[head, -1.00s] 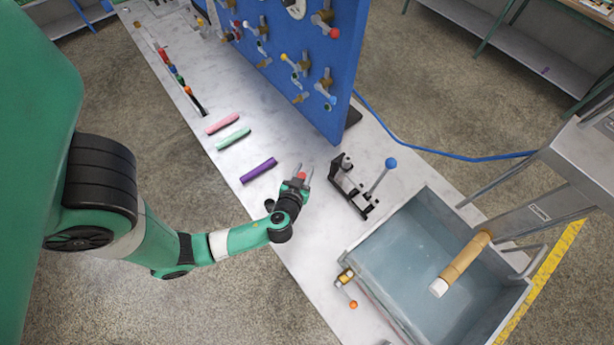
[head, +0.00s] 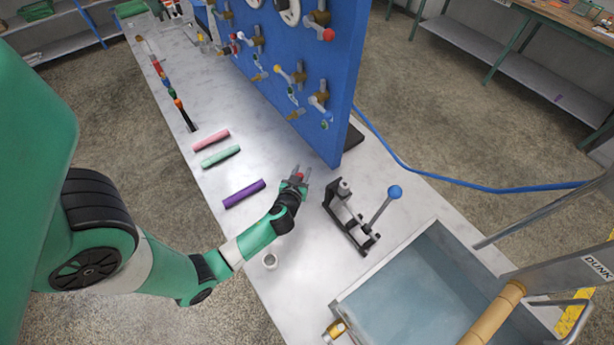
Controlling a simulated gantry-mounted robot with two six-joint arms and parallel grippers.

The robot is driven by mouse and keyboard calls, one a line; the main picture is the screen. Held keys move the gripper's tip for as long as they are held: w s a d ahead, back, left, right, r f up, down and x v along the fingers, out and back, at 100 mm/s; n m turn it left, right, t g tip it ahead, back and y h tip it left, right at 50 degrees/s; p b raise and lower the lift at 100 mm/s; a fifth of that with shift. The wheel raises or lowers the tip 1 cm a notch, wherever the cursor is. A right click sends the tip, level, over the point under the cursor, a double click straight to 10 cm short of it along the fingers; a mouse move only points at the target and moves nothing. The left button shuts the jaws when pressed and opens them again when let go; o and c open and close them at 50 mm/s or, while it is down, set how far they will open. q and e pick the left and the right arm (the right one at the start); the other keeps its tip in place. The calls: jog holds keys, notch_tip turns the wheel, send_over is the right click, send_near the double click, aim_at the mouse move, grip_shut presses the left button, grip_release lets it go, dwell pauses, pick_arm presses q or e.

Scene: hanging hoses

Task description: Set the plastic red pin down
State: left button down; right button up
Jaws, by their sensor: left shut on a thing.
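The red pin shows as a small red piece (head: 299,175) between the fingertips of my left gripper (head: 300,173). The gripper is shut on it, over the white bench top (head: 240,108). I cannot tell whether the pin touches the bench. The gripper hides most of the pin. The gripper is left of the black clamp fixture with a blue-knobbed lever, and right of the purple hose piece. My right gripper is not in view.
Purple (head: 244,193), green (head: 221,157) and pink (head: 211,140) hose pieces lie to the left. The black clamp fixture (head: 346,218) stands close on the right. A blue panel (head: 338,80) stands behind.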

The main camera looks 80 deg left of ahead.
pick_arm(q)
jog(key=shift+w+a+f, duration=0.3)
jog(key=shift+a+f, duration=0.05)
jog(key=shift+f, duration=0.05)
jog(key=f+b, duration=0.3)
jog(key=f, duration=0.1)
jog(key=shift+w+a+f, duration=0.1)
jog(key=shift+w+a, duration=0.05)
jog(key=shift+a, duration=0.2)
jog(key=shift+d, duration=0.15)
jog(key=c, duration=0.6)
grip_release()
jog(key=shift+o, duration=0.2)
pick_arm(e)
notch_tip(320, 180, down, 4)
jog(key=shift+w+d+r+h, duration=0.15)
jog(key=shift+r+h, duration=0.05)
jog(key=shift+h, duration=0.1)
